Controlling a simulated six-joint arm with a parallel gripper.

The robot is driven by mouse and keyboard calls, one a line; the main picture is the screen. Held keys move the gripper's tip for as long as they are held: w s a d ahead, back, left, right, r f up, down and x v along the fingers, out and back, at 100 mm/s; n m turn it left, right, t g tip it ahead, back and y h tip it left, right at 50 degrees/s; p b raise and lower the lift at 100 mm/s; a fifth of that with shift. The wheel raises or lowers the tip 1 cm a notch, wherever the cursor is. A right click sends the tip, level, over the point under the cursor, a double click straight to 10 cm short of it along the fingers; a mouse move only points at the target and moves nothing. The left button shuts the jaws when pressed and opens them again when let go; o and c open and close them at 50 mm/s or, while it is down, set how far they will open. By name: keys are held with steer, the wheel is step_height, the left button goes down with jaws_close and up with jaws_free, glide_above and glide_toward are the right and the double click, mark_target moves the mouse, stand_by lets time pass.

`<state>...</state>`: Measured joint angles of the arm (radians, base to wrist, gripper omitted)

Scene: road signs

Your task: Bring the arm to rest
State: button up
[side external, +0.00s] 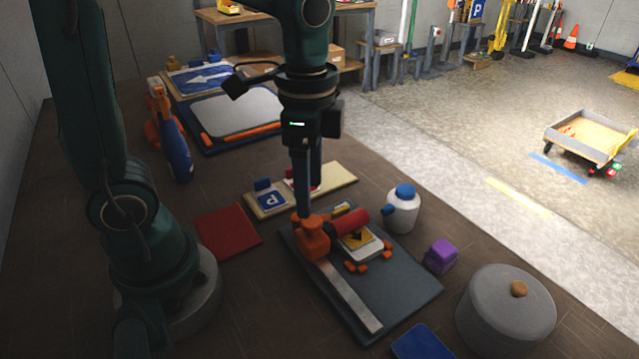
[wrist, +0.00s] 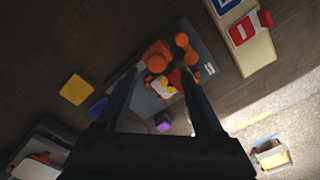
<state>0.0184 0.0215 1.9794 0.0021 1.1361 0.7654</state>
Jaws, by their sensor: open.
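My gripper (side external: 304,212) points straight down over the dark grey board (side external: 405,290), with its dark fingers in front of or above an orange fixture (side external: 313,240). In the wrist view my gripper (wrist: 160,70) has its two fingers spread apart, with nothing clearly held. A red cylinder (side external: 348,222) and a small yellow-and-black sign piece (side external: 360,243) lie close beside the fixture. I cannot tell whether the fingertips touch anything. A metal strip (side external: 350,298) runs along the board's near side.
A white bottle with a blue cap (side external: 403,208), a purple block (side external: 441,256) and a grey lidded pot (side external: 505,310) stand to the right. Sign panels (side external: 235,110) lie behind.

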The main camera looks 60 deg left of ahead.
steer(key=shift+r, duration=0.15)
steer(key=shift+r+t, duration=0.3)
steer(key=shift+r, duration=0.05)
steer(key=s+n+t, duration=0.1)
steer(key=s+n, duration=0.1)
steer(key=n, duration=0.1)
steer(key=s+r+n+t, duration=0.1)
steer(key=n+t, duration=0.1)
steer(key=n, duration=0.1)
steer(key=s+r+n+t, duration=0.1)
steer(key=s+n+t, duration=0.1)
steer(key=n, duration=0.1)
steer(key=shift+s+a, duration=0.2)
steer(key=shift+s, duration=0.1)
